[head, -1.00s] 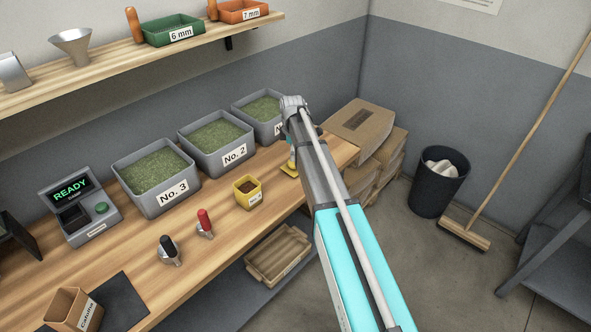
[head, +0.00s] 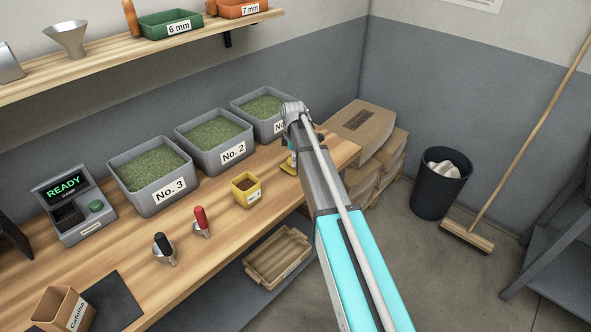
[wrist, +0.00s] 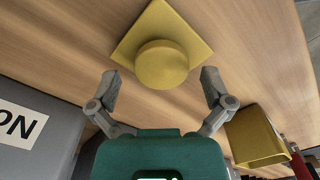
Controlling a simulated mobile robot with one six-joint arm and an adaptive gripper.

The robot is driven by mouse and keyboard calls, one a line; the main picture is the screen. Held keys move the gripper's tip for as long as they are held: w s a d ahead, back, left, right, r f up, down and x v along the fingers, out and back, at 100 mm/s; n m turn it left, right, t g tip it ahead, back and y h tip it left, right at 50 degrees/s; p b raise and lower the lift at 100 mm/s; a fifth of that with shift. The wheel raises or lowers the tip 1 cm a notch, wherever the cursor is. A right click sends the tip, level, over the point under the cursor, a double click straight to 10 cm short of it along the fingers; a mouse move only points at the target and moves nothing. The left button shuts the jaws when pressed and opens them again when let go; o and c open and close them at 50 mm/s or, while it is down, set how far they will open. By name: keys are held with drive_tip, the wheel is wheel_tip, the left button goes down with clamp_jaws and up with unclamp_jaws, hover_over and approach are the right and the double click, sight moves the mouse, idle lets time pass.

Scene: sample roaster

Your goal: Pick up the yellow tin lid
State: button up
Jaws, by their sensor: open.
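The yellow tin lid (wrist: 161,62) lies on the wooden bench, a square plate with a round raised knob, at the top middle of the wrist view. In the head view part of the lid (head: 288,168) shows beside my arm, which hides the rest. My gripper (wrist: 160,82) is open and empty, its two fingers on either side of the knob's near edge. I cannot tell how high the fingertips are above the bench. A small yellow tin (head: 246,191) with dark contents stands on the bench left of the lid; it also shows at the right in the wrist view (wrist: 256,137).
Grey bins of green beans, No. 3 (head: 153,176), No. 2 (head: 215,141) and a third (head: 264,109), line the back of the bench (head: 215,245). Cardboard boxes (head: 358,122) are beyond the bench's right end.

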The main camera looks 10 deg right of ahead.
drive_tip(key=shift+f+b, duration=0.45)
drive_tip(key=shift+f, duration=0.25)
drive_tip(key=c, duration=1.1)
drive_tip(key=shift+r, duration=0.1)
wheel_tip(320, 180, up, 3)
drive_tip(key=p, duration=0.3)
drive_tip(key=shift+r, duration=0.1)
drive_tip(key=s+r+p, duration=0.9)
drive_tip(key=s+p, duration=0.1)
drive_tip(key=s, duration=0.4)
drive_tip(key=shift+a+r, duration=0.25)
drive_tip(key=shift+r, duration=0.1)
drive_tip(key=shift+a, duration=0.15)
